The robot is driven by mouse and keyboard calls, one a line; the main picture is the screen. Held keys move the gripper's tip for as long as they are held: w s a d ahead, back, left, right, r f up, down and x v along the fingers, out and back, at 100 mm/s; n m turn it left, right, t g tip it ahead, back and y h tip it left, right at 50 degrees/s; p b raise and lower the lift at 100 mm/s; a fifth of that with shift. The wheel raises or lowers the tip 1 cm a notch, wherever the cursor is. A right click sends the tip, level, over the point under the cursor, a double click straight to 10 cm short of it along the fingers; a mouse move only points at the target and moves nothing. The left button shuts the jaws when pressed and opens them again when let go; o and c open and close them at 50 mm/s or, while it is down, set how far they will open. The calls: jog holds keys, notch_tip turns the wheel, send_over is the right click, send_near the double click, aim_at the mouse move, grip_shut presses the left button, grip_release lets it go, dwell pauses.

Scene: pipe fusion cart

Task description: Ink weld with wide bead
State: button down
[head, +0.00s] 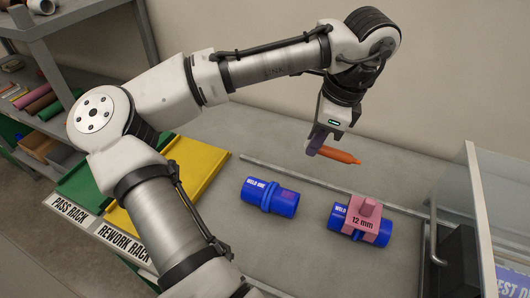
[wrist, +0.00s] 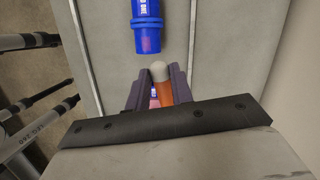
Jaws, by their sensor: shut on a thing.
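My gripper (head: 327,146) is shut on an orange marker (head: 343,156), held above the bench and clear of both pipes. In the wrist view, the marker (wrist: 165,93) sits between the two dark fingers (wrist: 159,82), its pale rounded end showing. The blue pipe labelled weld one (head: 258,200) lies on the bench, with a raised bead round its middle and a pink-purple patch near its right end. It also shows at the top of the wrist view (wrist: 146,12). A second blue pipe (head: 338,222), its label partly hidden, carries a pink 12 mm gauge (head: 361,223).
The green pass rack (head: 80,182) and yellow rework rack (head: 205,160) are at the left. A clear-walled box (head: 500,190) with a dark handle stands at the right. A metal rail (head: 300,178) runs behind the pipes. Shelves with coloured pipes stand far left.

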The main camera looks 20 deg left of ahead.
jog(key=s+a+f+n+g+p, duration=0.1)
jog(key=s+a+n+g+p, duration=0.2)
jog(key=s+a+n, duration=0.4)
jog(key=s+n+g, duration=0.1)
jog(key=s+n, duration=0.1)
jog(key=s, duration=0.1)
jog(key=shift+s+n+g+p, duration=0.3)
jog(key=shift+s+n+p, duration=0.05)
jog(key=shift+n+p, duration=0.05)
jog(key=shift+a, duration=0.1)
notch_tip(320, 180, down, 6)
jog(key=b, duration=0.2)
jog(key=shift+f+b, duration=0.25)
jog(key=shift+b, duration=0.05)
jog(key=shift+f, duration=0.25)
dwell(1.1)
jog(key=shift+d, duration=0.2)
dwell(0.3)
jog(key=shift+d+p, duration=0.3)
jog(key=shift+p, duration=0.05)
jog(key=shift+a, duration=0.15)
